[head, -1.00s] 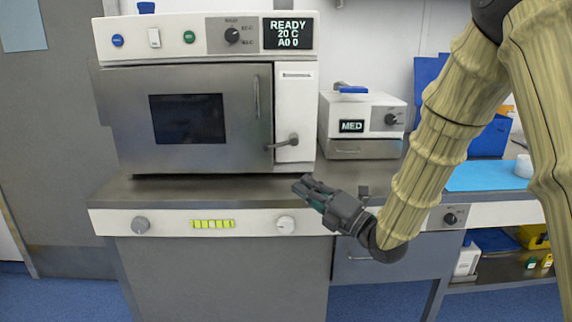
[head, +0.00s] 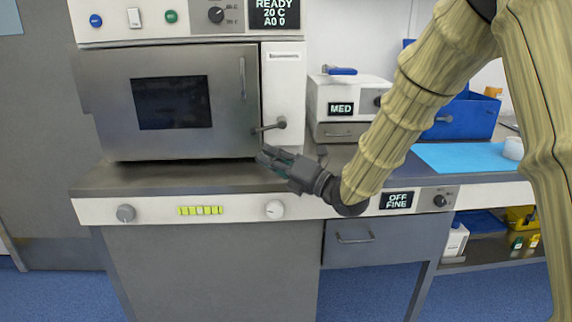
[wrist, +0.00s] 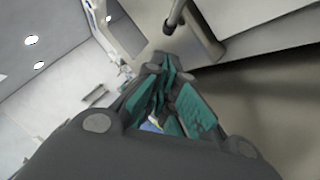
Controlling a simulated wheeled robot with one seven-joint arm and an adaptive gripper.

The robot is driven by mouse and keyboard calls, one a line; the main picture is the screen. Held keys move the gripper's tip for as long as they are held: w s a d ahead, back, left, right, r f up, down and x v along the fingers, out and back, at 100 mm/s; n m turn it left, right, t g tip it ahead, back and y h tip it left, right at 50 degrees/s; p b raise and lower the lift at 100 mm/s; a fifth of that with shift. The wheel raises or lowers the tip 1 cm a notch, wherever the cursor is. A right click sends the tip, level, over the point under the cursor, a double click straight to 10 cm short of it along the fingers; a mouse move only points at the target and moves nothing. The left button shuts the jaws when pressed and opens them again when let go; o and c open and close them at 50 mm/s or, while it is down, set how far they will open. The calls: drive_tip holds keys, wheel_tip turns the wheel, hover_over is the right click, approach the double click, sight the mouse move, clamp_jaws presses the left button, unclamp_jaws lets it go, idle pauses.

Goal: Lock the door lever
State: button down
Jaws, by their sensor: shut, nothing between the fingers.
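The door lever (head: 268,127) is a dark grey handle on the white panel at the right of the steriliser door (head: 225,110). It points left, nearly level with a slight downward tilt, its free end over the door's right edge. The door looks closed against its frame. My gripper (head: 262,155) is shut and empty, just below the lever and in front of the door's lower right corner. In the wrist view, the lever (wrist: 176,14) shows above my fingertips (wrist: 165,65), apart from them.
The steel counter (head: 130,180) runs beneath the steriliser, with its knob panel along the front edge. A small white unit (head: 340,100) marked MED stands to the right. A blue bin (head: 465,118) and a blue mat (head: 460,157) are further right. The display (head: 274,14) reads READY.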

sight(251, 135)
drive_tip(key=shift+w+a+r, duration=0.25)
drive_tip(key=shift+w+r, duration=0.35)
drive_tip(key=shift+w, duration=0.3)
drive_tip(key=shift+w+a+r, duration=0.2)
drive_tip(key=shift+w+r, duration=0.35)
drive_tip(key=shift+w, duration=0.35)
drive_tip(key=shift+w+b, duration=0.1)
drive_tip(key=shift+b, duration=0.3)
drive_tip(key=shift+w+a+m+b, duration=0.1)
drive_tip(key=shift+m+b, duration=0.2)
drive_tip(key=shift+b, duration=0.05)
drive_tip(key=shift+w+r+t+y, duration=0.1)
drive_tip(key=shift+r+t+y, duration=0.2)
drive_tip(key=shift+r+t, duration=0.3)
drive_tip(key=shift+r, duration=0.15)
drive_tip(key=shift+b, duration=0.3)
